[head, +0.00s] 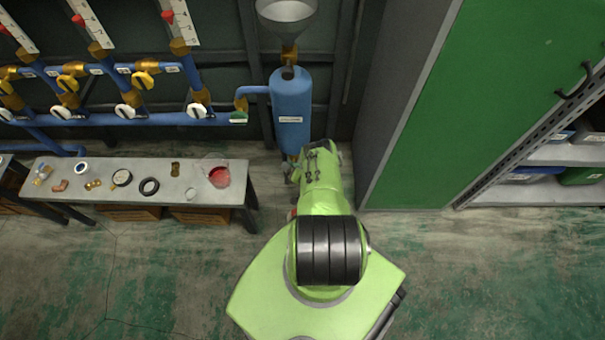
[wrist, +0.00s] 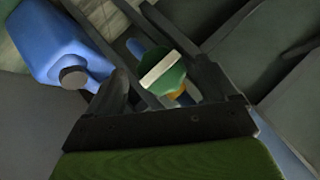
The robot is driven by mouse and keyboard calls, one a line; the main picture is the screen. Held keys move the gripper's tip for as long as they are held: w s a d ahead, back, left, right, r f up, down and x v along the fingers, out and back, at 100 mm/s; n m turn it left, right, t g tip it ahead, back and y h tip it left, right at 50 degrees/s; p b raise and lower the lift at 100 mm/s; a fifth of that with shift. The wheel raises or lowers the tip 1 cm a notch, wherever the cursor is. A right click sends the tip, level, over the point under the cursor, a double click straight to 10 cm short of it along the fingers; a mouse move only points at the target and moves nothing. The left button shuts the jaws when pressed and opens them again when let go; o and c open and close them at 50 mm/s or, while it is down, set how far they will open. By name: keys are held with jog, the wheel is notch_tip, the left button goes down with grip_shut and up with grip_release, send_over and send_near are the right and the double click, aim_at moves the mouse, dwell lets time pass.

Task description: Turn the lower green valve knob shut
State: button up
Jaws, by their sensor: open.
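The green valve knob (wrist: 163,72) with a white bar across its face shows in the wrist view, with a bit of brass fitting below it. My gripper (wrist: 165,80) is open, its dark fingers on either side of the knob; I cannot tell whether they touch it. In the head view my arm reaches to the foot of the blue tank (head: 291,105) and hides the lower knob. Another green knob (head: 238,117) sits higher, on the pipe left of the tank.
A blue container (wrist: 55,45) with a round grey cap is close to the left finger in the wrist view. A bench (head: 215,202) with small parts and a beaker of red liquid stands left of my arm. A green cabinet (head: 470,90) stands to the right.

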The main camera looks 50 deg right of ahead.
jog(key=p+v, duration=0.2)
jog(key=v, duration=1.1)
jog(key=shift+s+r+p, duration=0.15)
jog(key=shift+s+p, duration=0.05)
jog(key=shift+p, duration=0.2)
